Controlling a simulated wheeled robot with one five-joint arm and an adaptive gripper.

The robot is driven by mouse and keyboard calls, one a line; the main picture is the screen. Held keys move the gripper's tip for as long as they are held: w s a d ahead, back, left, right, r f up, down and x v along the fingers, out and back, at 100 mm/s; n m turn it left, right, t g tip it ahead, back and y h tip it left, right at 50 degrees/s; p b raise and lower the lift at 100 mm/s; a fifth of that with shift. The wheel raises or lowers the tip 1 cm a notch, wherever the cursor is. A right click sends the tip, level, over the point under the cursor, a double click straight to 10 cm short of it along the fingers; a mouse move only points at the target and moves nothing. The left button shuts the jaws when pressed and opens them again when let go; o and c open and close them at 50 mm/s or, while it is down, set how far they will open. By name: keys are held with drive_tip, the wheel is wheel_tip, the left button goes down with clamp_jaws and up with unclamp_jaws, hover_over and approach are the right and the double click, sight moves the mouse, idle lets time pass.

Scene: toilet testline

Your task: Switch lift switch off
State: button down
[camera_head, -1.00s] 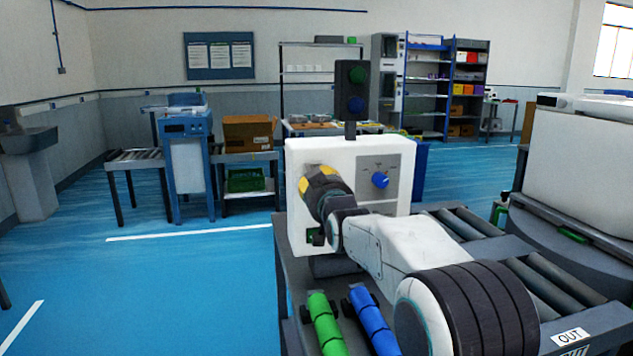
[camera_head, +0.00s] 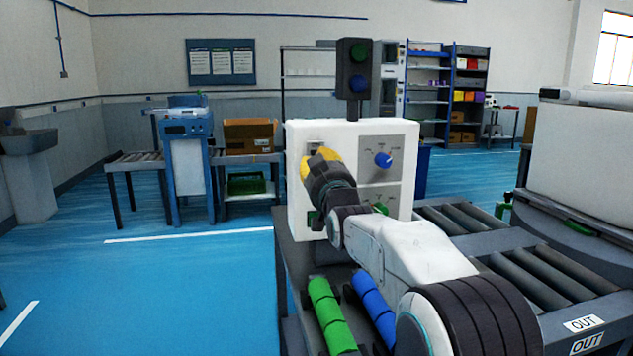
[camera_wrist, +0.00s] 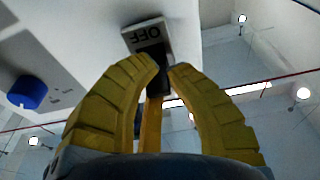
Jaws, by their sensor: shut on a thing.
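The lift switch shows in the wrist view as a small dark lever (camera_wrist: 157,58) beside a grey plate (camera_wrist: 147,34) marked OFF, which appears upside down there. My gripper (camera_wrist: 163,68) has its yellow fingertips closed in on the lever. In the head view my gripper (camera_head: 319,158) is against the upper left of the white control box (camera_head: 350,133) and hides the lever. The finger contact itself is partly hidden in both views.
A blue knob (camera_head: 383,159) is on the box's right panel, with a green knob (camera_head: 380,208) lower down, near my arm. A signal light (camera_head: 354,69) stands on top. Green (camera_head: 327,310) and blue (camera_head: 372,300) cylinders lie in front. Roller conveyors (camera_head: 540,270) are at right.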

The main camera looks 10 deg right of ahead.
drive_tip(key=t+b, duration=0.2)
drive_tip(key=b, duration=0.2)
drive_tip(key=f+t+b, duration=0.1)
drive_tip(key=t+b, duration=0.1)
drive_tip(key=b, duration=0.3)
drive_tip(key=shift+d+f, duration=0.2)
drive_tip(key=shift+r+t+b, duration=0.1)
drive_tip(key=shift+t+b, duration=0.2)
drive_tip(key=shift+b, duration=0.4)
drive_tip(key=shift+r, duration=0.15)
drive_tip(key=c, duration=1.4)
unclamp_jaws()
drive_tip(key=shift+d, duration=0.1)
drive_tip(key=shift+c, duration=0.2)
drive_tip(key=o, duration=0.3)
drive_tip(key=shift+o, duration=0.2)
